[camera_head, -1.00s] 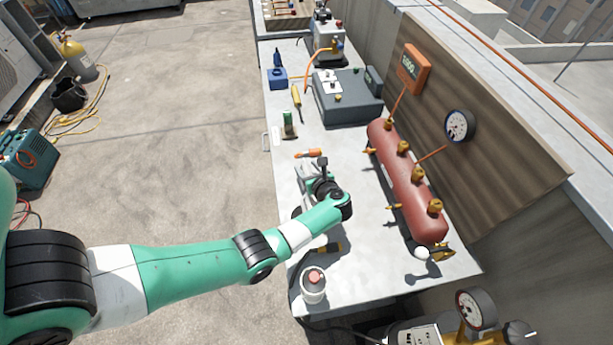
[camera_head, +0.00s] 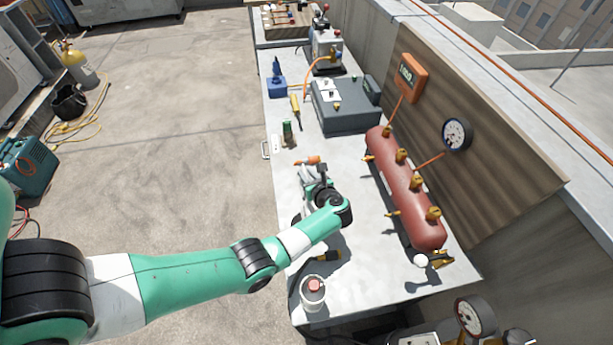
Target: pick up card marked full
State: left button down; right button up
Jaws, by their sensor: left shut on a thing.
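My left gripper (camera_head: 309,178) is low over the near part of the workbench (camera_head: 361,268), behind its wrist. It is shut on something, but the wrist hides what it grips. An orange-handled tool (camera_head: 314,160) lies just beyond the fingers, partly covered by them; I cannot tell whether they touch it. I cannot make out a card marked full. White labels or cards (camera_head: 327,90) show on the grey box, too small to read. A small green item (camera_head: 287,128) stands left of the box. My right gripper is not in view.
A red cylinder with brass valves (camera_head: 405,190) runs along the bench's right side, by a gauge (camera_head: 456,134) and an orange display (camera_head: 412,77). A white cup (camera_head: 313,292) stands at the near edge. A blue holder (camera_head: 277,85) is farther back. Bench near the red cylinder's left is clear.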

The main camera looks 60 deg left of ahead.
pick_arm(q)
jog(key=r+p, duration=0.1)
jog(key=r, duration=0.2)
jog(key=r+p, duration=0.1)
jog(key=shift+s+d+r+p, duration=0.2)
jog(key=shift+s+d+p, duration=0.1)
jog(key=shift+d+p, duration=0.1)
jog(key=s+d+r+p, duration=0.4)
jog(key=s+d+r, duration=0.3)
jog(key=d, duration=0.3)
jog(key=shift+s+r+p, duration=0.35)
jog(key=shift+s+p, duration=0.05)
jog(key=shift+s, duration=0.2)
jog(key=shift+d, duration=0.1)
